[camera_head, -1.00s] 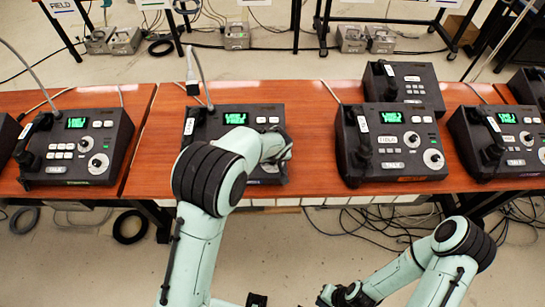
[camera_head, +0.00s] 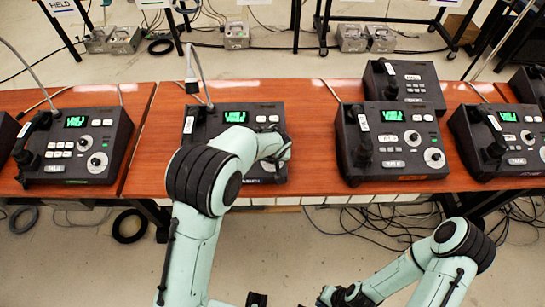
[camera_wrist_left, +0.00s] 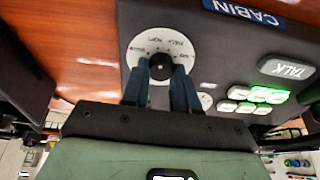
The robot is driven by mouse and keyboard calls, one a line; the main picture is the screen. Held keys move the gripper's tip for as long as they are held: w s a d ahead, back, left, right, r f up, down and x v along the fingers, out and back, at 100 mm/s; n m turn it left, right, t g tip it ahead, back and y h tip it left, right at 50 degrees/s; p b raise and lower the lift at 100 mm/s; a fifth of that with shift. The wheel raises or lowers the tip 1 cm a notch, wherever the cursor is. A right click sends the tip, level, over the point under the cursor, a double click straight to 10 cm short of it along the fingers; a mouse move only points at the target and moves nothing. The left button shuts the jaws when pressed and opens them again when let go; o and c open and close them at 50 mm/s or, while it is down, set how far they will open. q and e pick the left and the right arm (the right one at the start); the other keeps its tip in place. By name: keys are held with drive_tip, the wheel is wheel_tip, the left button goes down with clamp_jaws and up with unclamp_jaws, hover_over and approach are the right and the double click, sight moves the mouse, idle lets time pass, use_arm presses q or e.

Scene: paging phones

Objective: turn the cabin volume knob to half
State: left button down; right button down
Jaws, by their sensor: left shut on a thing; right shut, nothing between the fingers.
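The knob's pointer and exact setting cannot be read. My right gripper (camera_head: 343,297) is shut and empty at the bottom of the head view, away from the table.
Similar phones stand on both sides, one at the left (camera_head: 75,150) and several at the right (camera_head: 390,145). The wooden table (camera_head: 315,140) is bare between the cabin phone and its right neighbour. Cables hang below the table front.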

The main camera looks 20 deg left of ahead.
use_arm(q)
drive_tip(key=m+b, duration=0.1)
drive_tip(key=m, duration=0.2)
drive_tip(key=shift+m+h, duration=0.5)
drive_tip(key=shift+m, duration=1.2)
use_arm(e)
drive_tip(key=shift+s+f, duration=0.45)
drive_tip(key=shift+f, duration=0.25)
use_arm(q)
drive_tip(key=c, duration=0.9)
unclamp_jaws()
drive_tip(key=shift+o, duration=0.2)
drive_tip(key=v, duration=1.3)
drive_tip(key=shift+s+r, duration=0.15)
drive_tip(key=shift+r, duration=0.05)
use_arm(e)
drive_tip(key=shift+s+f, duration=0.15)
drive_tip(key=shift+f, duration=0.1)
